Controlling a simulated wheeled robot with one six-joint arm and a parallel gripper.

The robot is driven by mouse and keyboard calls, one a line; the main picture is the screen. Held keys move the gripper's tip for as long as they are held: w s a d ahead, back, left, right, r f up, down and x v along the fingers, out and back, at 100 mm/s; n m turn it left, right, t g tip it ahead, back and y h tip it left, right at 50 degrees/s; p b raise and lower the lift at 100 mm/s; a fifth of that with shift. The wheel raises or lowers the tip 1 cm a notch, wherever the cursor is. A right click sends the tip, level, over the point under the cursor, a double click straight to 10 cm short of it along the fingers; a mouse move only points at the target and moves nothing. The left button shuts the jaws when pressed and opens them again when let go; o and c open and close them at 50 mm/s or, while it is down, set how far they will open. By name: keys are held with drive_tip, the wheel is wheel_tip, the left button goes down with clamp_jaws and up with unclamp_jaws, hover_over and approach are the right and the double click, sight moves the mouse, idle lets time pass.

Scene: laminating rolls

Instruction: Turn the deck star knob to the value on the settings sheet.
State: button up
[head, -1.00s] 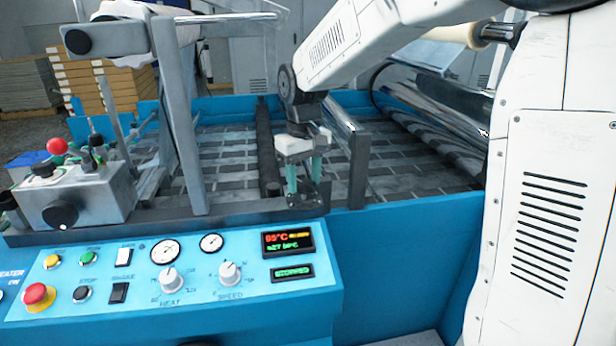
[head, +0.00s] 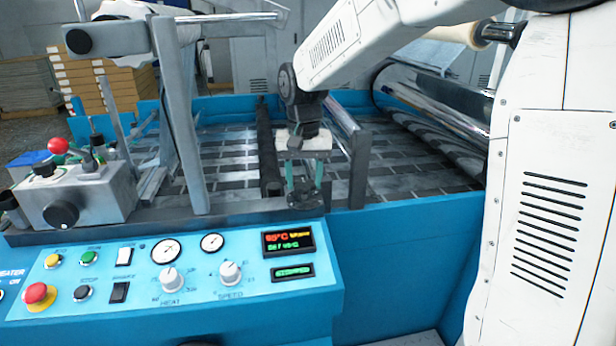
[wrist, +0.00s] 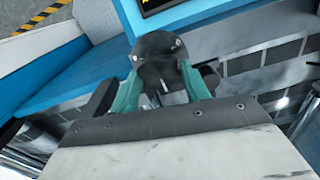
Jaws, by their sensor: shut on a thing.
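The deck star knob is a dark lobed knob (head: 309,199) at the front edge of the deck, just above the control panel's display. It also shows in the wrist view (wrist: 158,48) between the green fingers. My gripper (head: 304,190) points down over it and is shut on it, with a finger on each side (wrist: 160,84). Part of the knob is hidden by the fingers. I cannot read any scale or pointer by the knob. I cannot make out a settings sheet in either view.
The blue control panel (head: 130,318) carries dials, buttons, a red stop button (head: 39,295) and a lit display (head: 288,240). A grey post (head: 180,120) stands left of my gripper, and a shorter grey post (head: 358,170) stands close to its right. A grey box (head: 95,197) with levers sits at left.

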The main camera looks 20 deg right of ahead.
sight(305, 183)
drive_tip(key=shift+s+f, duration=0.1)
drive_tip(key=o, duration=1)
wheel_tip(305, 183, up, 8)
drive_tip(key=shift+f, duration=0.1)
